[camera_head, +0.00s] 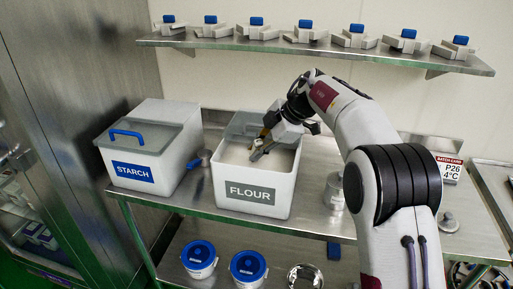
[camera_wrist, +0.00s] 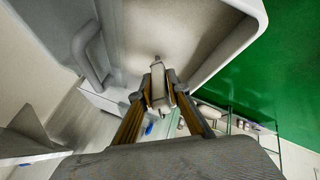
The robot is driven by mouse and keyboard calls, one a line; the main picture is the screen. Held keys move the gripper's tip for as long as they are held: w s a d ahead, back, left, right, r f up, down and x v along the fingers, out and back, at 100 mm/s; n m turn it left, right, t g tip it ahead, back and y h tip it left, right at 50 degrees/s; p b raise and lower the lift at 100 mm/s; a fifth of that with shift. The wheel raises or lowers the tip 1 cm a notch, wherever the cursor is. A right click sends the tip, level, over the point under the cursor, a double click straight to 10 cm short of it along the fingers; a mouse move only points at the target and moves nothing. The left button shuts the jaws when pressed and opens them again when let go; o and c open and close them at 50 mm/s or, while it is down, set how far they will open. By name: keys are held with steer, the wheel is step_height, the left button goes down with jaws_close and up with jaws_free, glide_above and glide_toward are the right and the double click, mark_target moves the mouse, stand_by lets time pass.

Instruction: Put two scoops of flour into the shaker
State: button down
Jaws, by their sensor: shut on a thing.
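The white flour bin (camera_head: 280,207), labelled FLOUR, stands on the steel table with its lid pushed back and pale flour (camera_head: 240,155) inside. My gripper (camera_head: 266,134) reaches into the bin's open top. It is shut on a grey scoop (camera_head: 261,151), low near the flour; whether the scoop holds flour cannot be told. In the wrist view, my yellow-brown fingers (camera_wrist: 160,95) close on the scoop's pale handle (camera_wrist: 157,86). A metal cylinder (camera_head: 334,193), likely the shaker, stands to the right of the bin, partly hidden by my arm.
A closed starch bin (camera_head: 150,145) stands left, with a blue-ended tool (camera_head: 193,163) between the bins. A batch card (camera_head: 449,167) and a small metal piece (camera_head: 448,222) are at right. Blue-lidded tubs (camera_head: 199,257) sit below; a shelf (camera_head: 320,45) with several blue-topped parts hangs above.

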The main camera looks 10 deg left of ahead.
steer(key=shift+s+d+f+t+y, duration=0.3)
steer(key=shift+s+t+y, duration=0.2)
steer(key=shift+t, duration=0.1)
steer(key=s+d+r+n+t+y, duration=0.1)
steer(key=s+d+r+t+y, duration=0.1)
steer(key=r, duration=0.3)
steer(key=s+d+r+n+t+y, duration=0.1)
steer(key=s+r+t+y, duration=0.1)
steer(key=r, duration=0.3)
steer(key=shift+s+d+r+t+y, duration=0.25)
steer(key=shift+s+d+t+y, duration=0.05)
steer(key=shift+s+d+y, duration=0.1)
stand_by(3.0)
stand_by(0.9)
steer(key=d+f+m+t+h, duration=0.1)
steer(key=d+f, duration=0.3)
steer(key=d, duration=0.9)
steer(key=d+f+m+t+h, duration=0.1)
steer(key=d+f, duration=0.3)
steer(key=d, duration=0.9)
steer(key=d+f+m+t+h, duration=0.2)
steer(key=d+f, duration=0.2)
steer(key=d, duration=0.9)
steer(key=shift+w+m, duration=0.25)
steer(key=shift+m, duration=0.05)
